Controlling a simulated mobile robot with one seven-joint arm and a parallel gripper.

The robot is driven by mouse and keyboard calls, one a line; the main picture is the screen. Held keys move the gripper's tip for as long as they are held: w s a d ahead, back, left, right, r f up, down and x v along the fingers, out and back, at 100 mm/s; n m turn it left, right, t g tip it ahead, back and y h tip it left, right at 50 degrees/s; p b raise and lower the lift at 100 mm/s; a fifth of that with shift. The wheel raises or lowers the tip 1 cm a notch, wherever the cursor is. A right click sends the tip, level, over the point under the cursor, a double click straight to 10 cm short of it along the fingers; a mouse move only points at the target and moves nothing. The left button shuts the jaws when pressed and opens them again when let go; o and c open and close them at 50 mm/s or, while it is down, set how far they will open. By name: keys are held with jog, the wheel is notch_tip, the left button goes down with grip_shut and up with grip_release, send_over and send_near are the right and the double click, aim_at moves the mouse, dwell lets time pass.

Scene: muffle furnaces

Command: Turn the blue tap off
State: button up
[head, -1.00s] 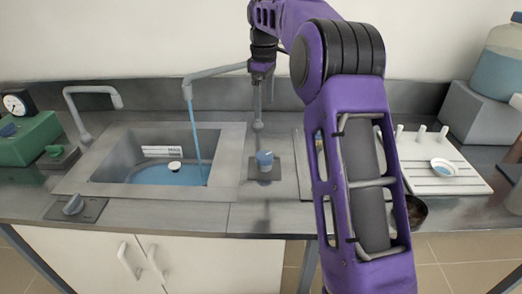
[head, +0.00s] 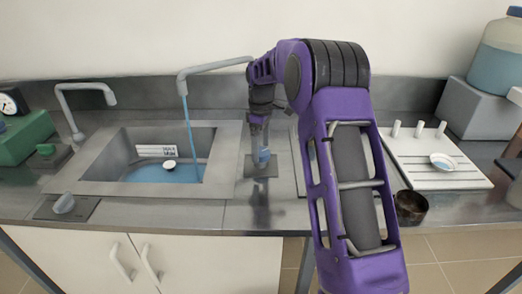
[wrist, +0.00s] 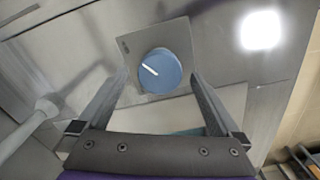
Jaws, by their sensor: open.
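The blue tap knob (wrist: 160,72) is round with a white pointer line and sits on a square metal plate (wrist: 183,40). In the head view the knob (head: 264,156) is partly hidden behind my gripper (head: 260,142). In the wrist view my gripper (wrist: 160,88) is open, with one finger to each side of the knob's near side and nothing held. Whether the fingers touch the knob cannot be told. Blue water (head: 188,130) runs from the right spout (head: 215,67) into the sink (head: 112,188).
A second, greyer knob (head: 64,204) is at the front left, and a left spout (head: 85,87) shows no water. A small white dish (head: 170,164) is in the sink. At right are a white pegged board (head: 400,150) and a dark pot (head: 411,207).

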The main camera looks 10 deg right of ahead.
jog(key=shift+f, duration=0.45)
jog(key=shift+c, duration=0.2)
jog(key=c, duration=1.3)
jog(key=shift+r, duration=0.1)
jog(key=m+p, duration=0.2)
jog(key=shift+m, duration=0.4)
jog(key=shift+m+p, duration=0.8)
jog(key=shift+m, duration=1.3)
